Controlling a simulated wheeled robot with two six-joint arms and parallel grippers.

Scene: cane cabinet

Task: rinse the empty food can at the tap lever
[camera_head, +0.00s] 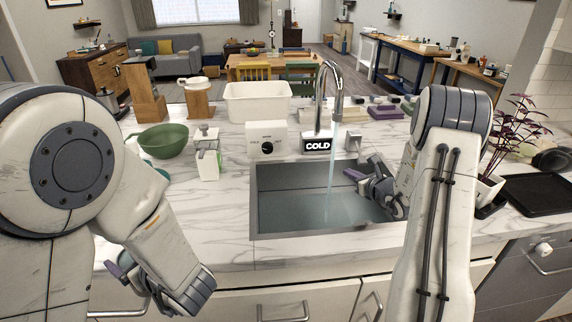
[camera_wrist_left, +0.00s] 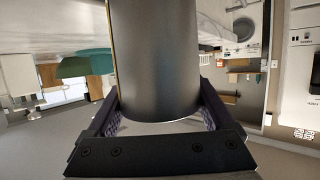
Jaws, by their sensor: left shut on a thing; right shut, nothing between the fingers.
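A dark grey cylindrical can (camera_wrist_left: 155,60) fills the middle of the left wrist view, between the purple fingers of my left gripper (camera_wrist_left: 158,104), which is shut on it. In the head view, my left gripper (camera_head: 122,270) is low at the counter's front edge, left of the sink; the can is hidden there. The chrome tap (camera_head: 326,88) runs a thin stream of water (camera_head: 331,165) into the sink. A small metal piece, possibly the tap lever (camera_head: 353,140), stands right of the COLD sign (camera_head: 317,146). My right gripper (camera_head: 358,172) is shut and empty, over the sink's right side.
The sink basin (camera_head: 280,195) is set in the marble counter. A green bowl (camera_head: 163,140), a white bottle (camera_head: 206,155) and a white socket-like box (camera_head: 266,138) stand left of the tap. A white tub (camera_head: 258,102) stands behind. A plant (camera_head: 515,125) and black tray (camera_head: 540,193) are at the right.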

